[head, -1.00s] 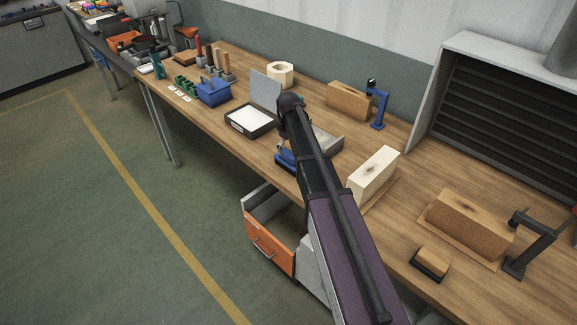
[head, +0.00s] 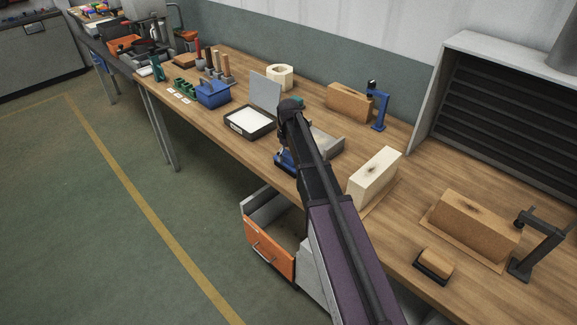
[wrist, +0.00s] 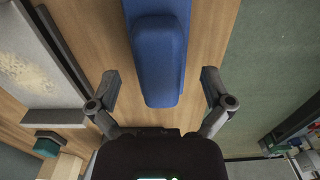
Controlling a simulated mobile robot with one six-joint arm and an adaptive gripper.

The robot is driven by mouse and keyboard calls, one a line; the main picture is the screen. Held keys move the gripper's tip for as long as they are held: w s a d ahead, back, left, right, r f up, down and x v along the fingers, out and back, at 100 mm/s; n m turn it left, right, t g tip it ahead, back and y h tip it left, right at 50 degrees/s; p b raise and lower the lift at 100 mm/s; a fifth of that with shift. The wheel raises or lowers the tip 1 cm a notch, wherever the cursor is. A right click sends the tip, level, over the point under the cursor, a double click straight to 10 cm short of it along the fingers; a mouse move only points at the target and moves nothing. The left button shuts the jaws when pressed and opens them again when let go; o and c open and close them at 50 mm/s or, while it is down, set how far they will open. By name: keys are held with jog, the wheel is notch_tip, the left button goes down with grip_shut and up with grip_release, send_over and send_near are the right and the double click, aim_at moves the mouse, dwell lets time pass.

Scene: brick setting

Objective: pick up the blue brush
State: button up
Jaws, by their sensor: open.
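The blue brush (wrist: 160,52) lies on the wooden bench, with a raised, rounded handle block on a wider blue base. In the head view the brush (head: 286,164) is partly hidden behind my arm. My gripper (wrist: 160,78) is open in the wrist view. One finger is on each side of the brush's near end, with gaps between them and the brush. Nothing is held. In the head view my gripper is largely hidden by my arm, above the brush.
A grey tray (head: 329,144) with dusty contents lies close beside the brush; its rim runs near one finger in the wrist view. A cream block (head: 374,177) stands to the right. An open orange drawer (head: 270,249) is below the bench edge.

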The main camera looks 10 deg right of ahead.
aim_at(289, 161)
jog(key=shift+s+f+b, duration=0.1)
jog(key=shift+f+b, duration=1.3)
jog(key=shift+f, duration=0.3)
jog(key=c, duration=1.1)
